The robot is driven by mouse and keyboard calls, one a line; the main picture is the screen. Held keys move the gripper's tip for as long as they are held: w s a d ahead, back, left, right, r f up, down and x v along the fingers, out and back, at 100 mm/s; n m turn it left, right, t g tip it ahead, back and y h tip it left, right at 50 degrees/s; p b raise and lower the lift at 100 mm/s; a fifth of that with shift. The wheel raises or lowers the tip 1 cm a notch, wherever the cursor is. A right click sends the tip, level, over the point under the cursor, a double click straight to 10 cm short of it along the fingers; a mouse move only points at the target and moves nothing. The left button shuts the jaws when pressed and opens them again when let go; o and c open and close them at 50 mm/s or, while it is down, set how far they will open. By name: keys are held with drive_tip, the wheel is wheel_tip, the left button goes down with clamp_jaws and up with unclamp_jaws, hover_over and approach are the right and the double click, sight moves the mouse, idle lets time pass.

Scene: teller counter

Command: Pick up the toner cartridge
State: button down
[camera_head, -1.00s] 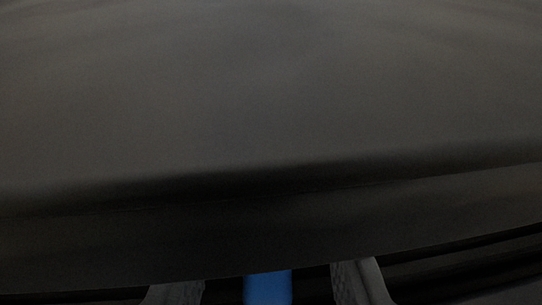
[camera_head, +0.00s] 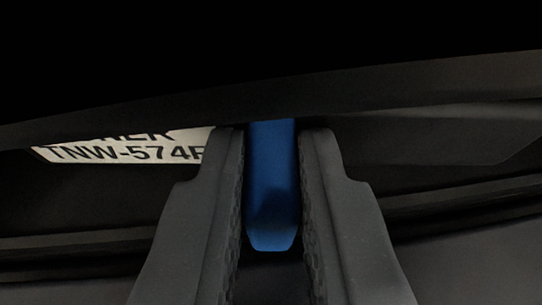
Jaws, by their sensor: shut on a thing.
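The toner cartridge (camera_head: 440,136) is a dark, wide body that fills much of the camera view. A white label (camera_head: 110,153) on its left part reads "TNW-574", with the rest cut off. A blue tab (camera_head: 271,185) stands out at the middle of the cartridge. My gripper (camera_head: 271,170) has one grey finger on each side of the blue tab and is shut on it. The upper part of the cartridge is lost in black, and my left finger covers the end of the label.
A dark grey surface (camera_head: 470,260) shows below the cartridge at the lower right. The scene is dim, and no other objects can be made out.

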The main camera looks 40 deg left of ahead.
wheel_tip(320, 180, up, 3)
drive_tip(key=shift+r, duration=0.15)
drive_tip(key=s+d, duration=0.2)
drive_tip(key=s, duration=0.1)
drive_tip(key=s+d, duration=0.2)
drive_tip(key=s, duration=0.1)
drive_tip(key=s+d, duration=0.1)
drive_tip(key=s, duration=0.2)
drive_tip(key=shift+s+d+r+p, duration=0.1)
drive_tip(key=shift+d+r+p, duration=0.25)
drive_tip(key=shift+d, duration=0.05)
drive_tip(key=s+d+b, duration=0.1)
drive_tip(key=b, duration=0.2)
drive_tip(key=s+b, duration=0.2)
drive_tip(key=b, duration=0.1)
drive_tip(key=s+d+b, duration=0.1)
drive_tip(key=b, duration=0.3)
drive_tip(key=shift+s+d+r, duration=0.15)
drive_tip(key=shift+d+r, duration=0.05)
drive_tip(key=shift+d, duration=0.15)
